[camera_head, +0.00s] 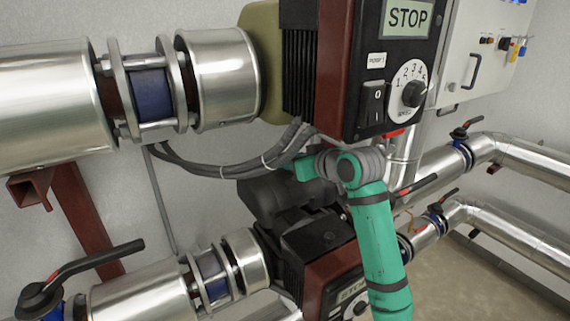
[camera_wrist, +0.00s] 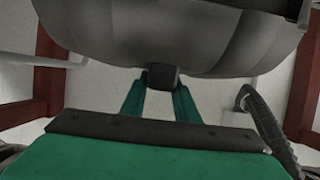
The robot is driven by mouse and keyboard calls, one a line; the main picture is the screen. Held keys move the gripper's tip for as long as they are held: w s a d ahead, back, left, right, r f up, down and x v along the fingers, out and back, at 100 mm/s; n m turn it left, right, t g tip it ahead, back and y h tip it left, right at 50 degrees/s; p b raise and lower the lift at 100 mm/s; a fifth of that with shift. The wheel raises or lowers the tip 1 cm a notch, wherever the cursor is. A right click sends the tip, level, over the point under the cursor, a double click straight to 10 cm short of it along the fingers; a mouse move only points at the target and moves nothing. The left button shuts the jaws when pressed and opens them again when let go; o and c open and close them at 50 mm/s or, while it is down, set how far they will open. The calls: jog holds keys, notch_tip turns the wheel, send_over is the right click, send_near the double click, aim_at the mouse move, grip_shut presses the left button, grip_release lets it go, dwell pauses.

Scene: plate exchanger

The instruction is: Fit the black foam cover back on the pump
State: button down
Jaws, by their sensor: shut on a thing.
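The black foam cover (camera_head: 272,197) is a dark rounded shell in the head view, at the rear of the lower pump (camera_head: 330,262). In the wrist view the cover (camera_wrist: 170,35) fills the top, with a small dark tab (camera_wrist: 162,76) pointing down. My gripper (camera_head: 302,169) is above the cover in the head view, partly hidden by my arm. In the wrist view the green fingers of my gripper (camera_wrist: 161,84) are shut on the tab. The cover appears close to the pump; I cannot tell whether it is seated.
Grey cables (camera_head: 240,165) hang just above the cover. The upper pump (camera_head: 370,70) with its STOP display overhangs it. Silver pipes (camera_head: 135,290) and a black-handled valve (camera_head: 85,270) stand at lower left. More pipes (camera_head: 500,225) run right. Dark red supports (camera_head: 85,215) stand at left.

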jog(key=shift+w+d, duration=0.6)
jog(key=shift+d, duration=0.25)
jog(key=shift+w+d, duration=0.55)
jog(key=shift+d, duration=0.25)
jog(key=shift+f, duration=1.1)
